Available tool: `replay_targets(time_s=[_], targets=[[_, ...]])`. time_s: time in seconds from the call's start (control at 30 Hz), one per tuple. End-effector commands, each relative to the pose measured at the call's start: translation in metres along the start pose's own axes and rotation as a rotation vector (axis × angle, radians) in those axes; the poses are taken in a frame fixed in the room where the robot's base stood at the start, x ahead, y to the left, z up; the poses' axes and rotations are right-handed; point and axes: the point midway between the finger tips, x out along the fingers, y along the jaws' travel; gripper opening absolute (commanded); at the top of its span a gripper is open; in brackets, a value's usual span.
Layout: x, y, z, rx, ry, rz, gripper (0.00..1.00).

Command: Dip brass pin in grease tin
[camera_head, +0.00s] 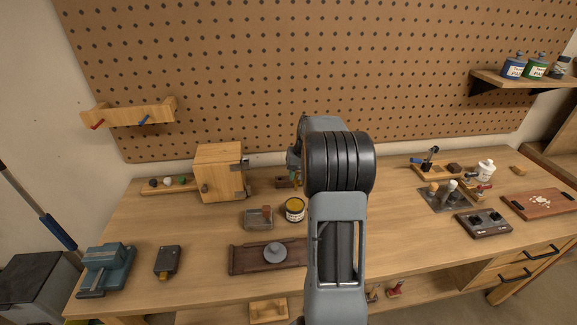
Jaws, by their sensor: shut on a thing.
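The grease tin (294,211) is a small round dark tin with a yellow label, open at the top with yellowish content. It stands on the workbench just left of my forearm. My gripper (295,174) is above and slightly behind the tin in the picture, largely covered by my wrist. It is shut on a small yellowish piece, the brass pin (297,182), of which only a little shows. The pin appears apart from the tin, but its exact height and tilt are hard to tell.
A grey tray (258,219) is left of the tin. A brown board (240,262) with a grey round part is in front. A wooden box (219,172) stands behind left. A blue vise (105,270) is at far left. My arm hides the bench's centre right.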

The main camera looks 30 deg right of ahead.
Motion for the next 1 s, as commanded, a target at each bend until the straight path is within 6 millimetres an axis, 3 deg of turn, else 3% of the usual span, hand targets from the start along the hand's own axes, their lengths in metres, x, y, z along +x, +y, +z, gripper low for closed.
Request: replay_targets(time_s=[0.27, 0.73, 1.0], targets=[[0.012, 0.002, 0.001, 0.000, -0.003, -0.001, 0.08], [0.053, 0.008, 0.005, -0.002, -0.003, -0.001, 0.08], [0.059, 0.009, 0.005, -0.002, -0.002, -0.001, 0.08]])
